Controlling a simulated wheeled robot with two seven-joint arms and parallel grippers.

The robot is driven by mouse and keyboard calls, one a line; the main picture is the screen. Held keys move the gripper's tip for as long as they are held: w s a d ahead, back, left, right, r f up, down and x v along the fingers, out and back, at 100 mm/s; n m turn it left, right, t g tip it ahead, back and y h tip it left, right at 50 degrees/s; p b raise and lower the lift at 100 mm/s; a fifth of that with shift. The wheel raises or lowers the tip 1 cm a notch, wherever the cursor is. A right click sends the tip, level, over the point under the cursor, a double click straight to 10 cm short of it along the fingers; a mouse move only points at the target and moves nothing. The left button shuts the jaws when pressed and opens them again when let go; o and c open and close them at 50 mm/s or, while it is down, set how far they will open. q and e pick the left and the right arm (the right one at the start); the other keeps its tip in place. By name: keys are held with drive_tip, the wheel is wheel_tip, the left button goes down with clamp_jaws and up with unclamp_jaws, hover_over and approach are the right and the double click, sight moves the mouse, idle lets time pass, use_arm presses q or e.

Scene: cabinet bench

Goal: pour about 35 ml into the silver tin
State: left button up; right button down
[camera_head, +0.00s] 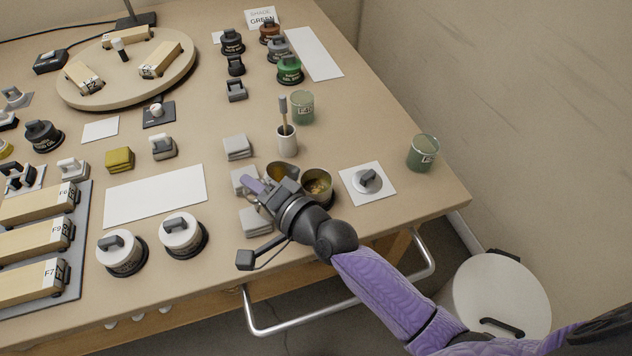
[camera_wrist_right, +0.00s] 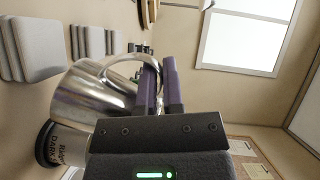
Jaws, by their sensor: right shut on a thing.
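My right gripper (camera_head: 258,190) is near the front edge of the bench, at the end of my purple right arm. In the right wrist view its purple fingers (camera_wrist_right: 161,88) are shut on the handle of a shiny metal jug (camera_wrist_right: 88,103). In the head view the jug (camera_head: 281,171) shows just behind the gripper, with amber contents, and is partly hidden. The silver tin (camera_head: 318,189), a round open metal vessel, stands close to its right with something brownish inside. I cannot tell whether anything flows between them. My left gripper is out of view.
A white cup with a brush (camera_head: 287,140) stands behind the jug. Green glass jars stand at the back (camera_head: 302,107) and right (camera_head: 422,154). A grey-handled weight sits on a white card (camera_head: 385,192). Grey pads (camera_head: 238,148) lie to the left. A bench rail (camera_head: 340,312) runs in front.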

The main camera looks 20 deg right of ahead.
sight(281, 163)
drive_tip(key=shift+w+d+r+m+y+b, duration=0.1)
drive_tip(key=shift+w+d+m+y+b, duration=0.05)
drive_tip(key=shift+d+m+b, duration=0.25)
drive_tip(key=shift+w+d+r+m+y+b, duration=0.15)
drive_tip(key=shift+d+m+b, duration=0.15)
drive_tip(key=shift+d+b, duration=0.15)
drive_tip(key=d+r+m+b, duration=0.1)
drive_tip(key=d+r+m+t, duration=0.1)
drive_tip(key=shift+w+d+m+b, duration=0.35)
drive_tip(key=shift+w+d+m, duration=0.05)
drive_tip(key=shift+d+r+m, duration=0.15)
drive_tip(key=shift+d+m, duration=0.05)
drive_tip(key=shift+m, duration=0.1)
drive_tip(key=shift+w+d+f+m+y+b, duration=0.15)
drive_tip(key=shift+f+m+y+b, duration=0.15)
drive_tip(key=shift+b, duration=0.35)
use_arm(q)
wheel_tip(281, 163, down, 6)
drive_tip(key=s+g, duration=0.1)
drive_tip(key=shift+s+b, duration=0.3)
drive_tip(key=shift+b, duration=0.15)
use_arm(e)
drive_tip(key=shift+d+r+m+t, duration=0.3)
drive_tip(key=shift+d+m+t, duration=0.15)
drive_tip(key=shift+m, duration=0.35)
